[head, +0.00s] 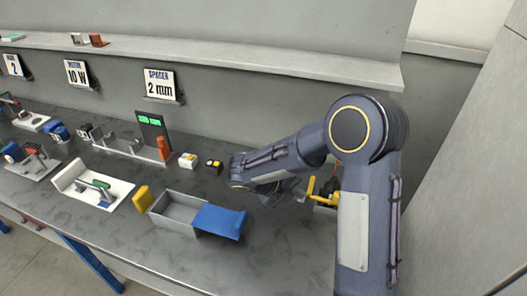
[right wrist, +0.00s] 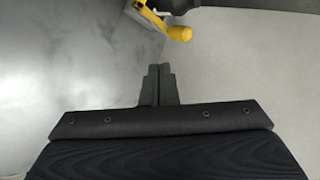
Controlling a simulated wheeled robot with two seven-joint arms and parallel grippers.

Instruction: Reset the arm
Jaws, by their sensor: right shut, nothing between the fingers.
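My right arm (head: 285,158) reaches in from the right side of the head view and bends back over the right end of the bench. Its gripper is mostly hidden behind the arm links there. In the right wrist view my right gripper (right wrist: 158,74) is shut, with its two dark fingers together and nothing between them. A yellow handle (right wrist: 177,30) on a dark device lies beyond the fingertips, apart from them. A yellow handle also shows beside my arm in the head view (head: 322,199). My left gripper is in neither view.
The grey bench (head: 150,250) holds a grey box (head: 178,208) with a blue lid (head: 219,220), a yellow block (head: 142,199), a white tray (head: 112,192) and a fixture with a green display (head: 150,122). A shelf (head: 240,57) runs along the wall. The bench front is clear.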

